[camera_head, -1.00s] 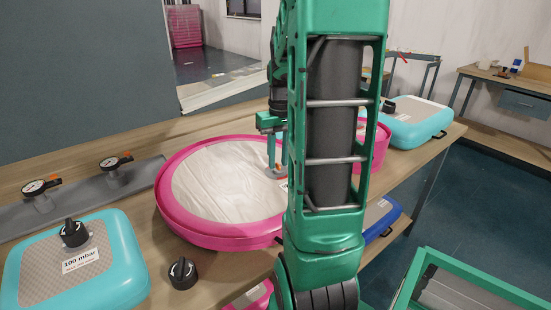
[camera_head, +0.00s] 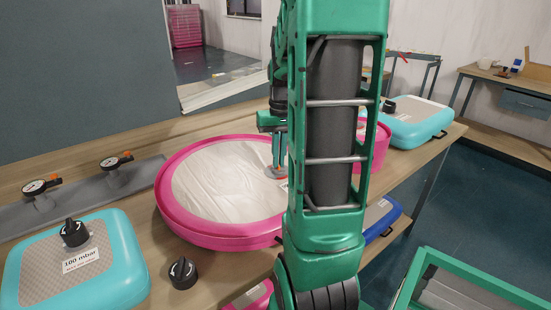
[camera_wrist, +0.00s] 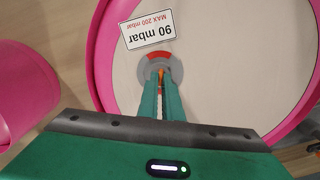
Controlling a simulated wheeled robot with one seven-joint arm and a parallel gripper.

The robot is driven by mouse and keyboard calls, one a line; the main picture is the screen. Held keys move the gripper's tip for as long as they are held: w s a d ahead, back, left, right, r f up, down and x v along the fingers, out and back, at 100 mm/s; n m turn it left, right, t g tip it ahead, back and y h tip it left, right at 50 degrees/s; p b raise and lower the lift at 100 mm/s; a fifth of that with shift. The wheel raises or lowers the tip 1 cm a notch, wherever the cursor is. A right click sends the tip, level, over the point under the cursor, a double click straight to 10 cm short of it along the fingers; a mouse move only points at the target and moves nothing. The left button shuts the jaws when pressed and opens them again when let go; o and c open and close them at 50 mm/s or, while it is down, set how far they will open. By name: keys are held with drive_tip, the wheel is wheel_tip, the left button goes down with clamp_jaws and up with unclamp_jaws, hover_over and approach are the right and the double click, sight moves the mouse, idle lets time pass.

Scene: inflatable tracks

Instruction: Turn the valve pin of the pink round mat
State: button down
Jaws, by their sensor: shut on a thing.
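The pink round mat (camera_head: 225,228) lies on the wooden table, with a pale top and a pink rim. Its rim also curves across the wrist view (camera_wrist: 104,50). A grey round valve (camera_wrist: 160,67) with a red sector sits on its top, beside a label (camera_wrist: 147,23) reading "90 mbar, MAX 200 mbar". My gripper (camera_wrist: 161,82) points down at the valve centre. Its green fingers are close together on the orange valve pin (camera_wrist: 161,73), which is mostly hidden between them. In the head view my gripper (camera_head: 277,168) stands at the mat's right part, partly hidden by my arm.
A turquoise mat (camera_head: 120,275) with a black cap and "100 mbar" label lies at front left. A loose black cap (camera_head: 183,273) stands on the table. Two gauges (camera_head: 35,188) stand at the back left. Another pink piece (camera_head: 380,148) and a turquoise mat (camera_head: 415,122) lie right.

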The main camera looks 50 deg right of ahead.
drive_tip(key=m, duration=0.5)
drive_tip(key=shift+m, duration=0.3)
drive_tip(key=m, duration=0.5)
drive_tip(key=shift+m, duration=0.3)
drive_tip(key=c, duration=1.9)
unclamp_jaws()
drive_tip(key=shift+c, duration=0.2)
drive_tip(key=shift+r, duration=0.15)
wheel_tip(320, 180, up, 10)
drive_tip(key=shift+d+r, duration=0.2)
drive_tip(key=shift+r, duration=0.05)
